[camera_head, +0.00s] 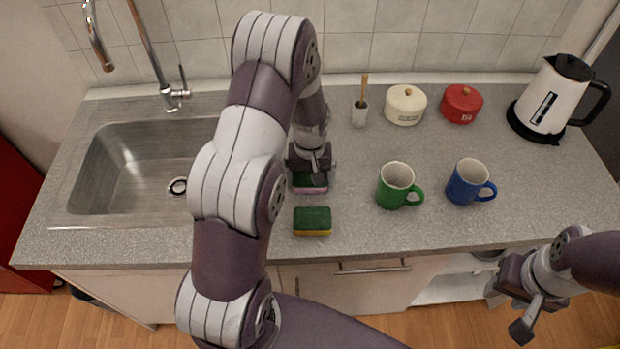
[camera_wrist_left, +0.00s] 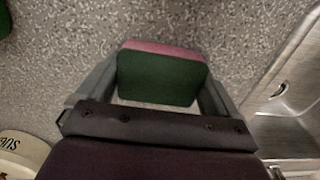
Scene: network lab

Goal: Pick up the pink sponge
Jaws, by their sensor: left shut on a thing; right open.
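The pink sponge (camera_wrist_left: 160,78), pink with a green scouring top, sits between the fingers of my left gripper (camera_wrist_left: 158,88) in the left wrist view. In the head view the pink sponge (camera_head: 310,188) shows under my left gripper (camera_head: 310,172), partly hidden by it. My left gripper is shut on the sponge by its two sides, at or just above the counter; I cannot tell which. My right gripper (camera_head: 518,312) is open and empty, low in front of the counter at the right.
A green and yellow sponge (camera_head: 312,221) lies just in front of the pink one. A green mug (camera_head: 397,186) and a blue mug (camera_head: 468,183) stand to the right. A cup with a stick (camera_head: 360,114), two jars, and a kettle (camera_head: 545,100) stand behind. The sink (camera_head: 140,185) is left.

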